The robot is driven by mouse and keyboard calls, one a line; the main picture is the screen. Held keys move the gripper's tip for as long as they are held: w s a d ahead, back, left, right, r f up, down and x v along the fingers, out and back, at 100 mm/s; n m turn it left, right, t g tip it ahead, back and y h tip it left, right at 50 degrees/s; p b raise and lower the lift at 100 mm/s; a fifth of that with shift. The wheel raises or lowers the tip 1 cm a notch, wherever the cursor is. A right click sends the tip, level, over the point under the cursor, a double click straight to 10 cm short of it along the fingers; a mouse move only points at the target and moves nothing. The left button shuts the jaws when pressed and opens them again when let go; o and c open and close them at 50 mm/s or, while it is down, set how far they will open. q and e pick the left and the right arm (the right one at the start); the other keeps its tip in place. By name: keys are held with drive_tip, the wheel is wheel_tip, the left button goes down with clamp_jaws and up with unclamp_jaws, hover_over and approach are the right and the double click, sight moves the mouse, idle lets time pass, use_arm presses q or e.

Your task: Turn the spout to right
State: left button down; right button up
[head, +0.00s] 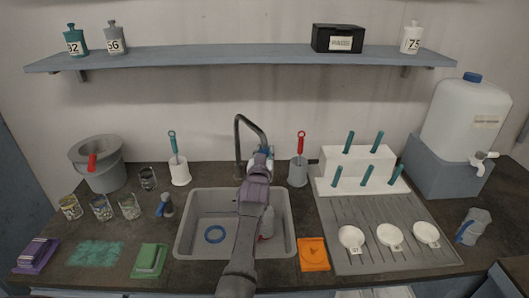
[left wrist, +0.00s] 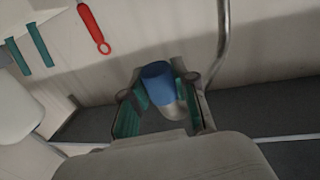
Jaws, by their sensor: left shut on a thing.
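The dark gooseneck spout (head: 238,135) rises behind the sink (head: 182,232) and arcs over to the right, towards my left gripper. My left gripper (head: 264,155) is at the lowered end of the spout, above the back part of the sink. In the left wrist view, my left gripper (left wrist: 160,100) has its green-padded fingers on either side of the blue-tipped spout end (left wrist: 156,76), shut on it. The spout pipe (left wrist: 222,45) runs up the right side of that view. My forearm hides part of the sink. My right gripper is not in view.
A red-handled brush (head: 301,145) in a grey holder stands right of the spout; a teal-handled brush (head: 173,143) in a white holder stands left. A white rack (head: 343,160) and grey drainboard (head: 375,258) are further right.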

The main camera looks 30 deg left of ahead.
use_arm(q)
drive_tip(key=shift+w+d, duration=0.1)
drive_tip(key=shift+d, duration=0.05)
drive_tip(key=c, duration=1.3)
unclamp_jaws()
drive_tip(key=shift+c, duration=0.2)
drive_tip(key=o, duration=0.5)
drive_tip(key=shift+w+d, duration=0.1)
drive_tip(key=shift+w, duration=0.1)
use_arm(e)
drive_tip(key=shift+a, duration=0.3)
use_arm(q)
drive_tip(key=shift+s, duration=0.1)
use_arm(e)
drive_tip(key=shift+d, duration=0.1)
